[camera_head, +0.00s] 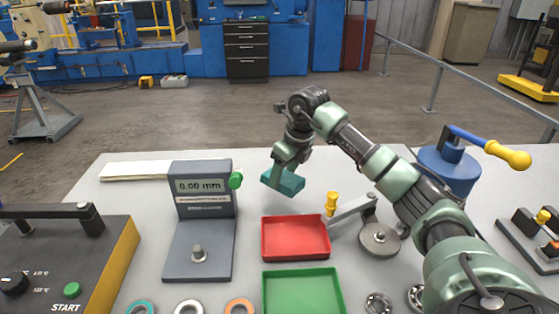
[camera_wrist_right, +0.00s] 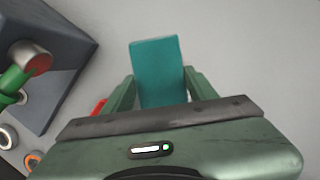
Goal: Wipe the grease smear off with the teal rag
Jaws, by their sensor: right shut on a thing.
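The teal rag (camera_head: 287,183) is a folded block in the middle of the table, behind the red tray. My right gripper (camera_head: 277,170) is shut on it. In the right wrist view the teal rag (camera_wrist_right: 158,72) sits between the two green fingers of the right gripper (camera_wrist_right: 160,92). Whether the rag touches the table top is hard to tell. No grease smear shows in either view; the rag and arm hide part of the table. My left gripper is not in view.
A gauge reading 0.00 mm (camera_head: 203,188) stands left of the rag. A red tray (camera_head: 296,256) and green tray (camera_head: 303,291) lie in front. A blue drum with a yellow-ended handle (camera_head: 449,168) stands right. The table's back middle is mostly clear.

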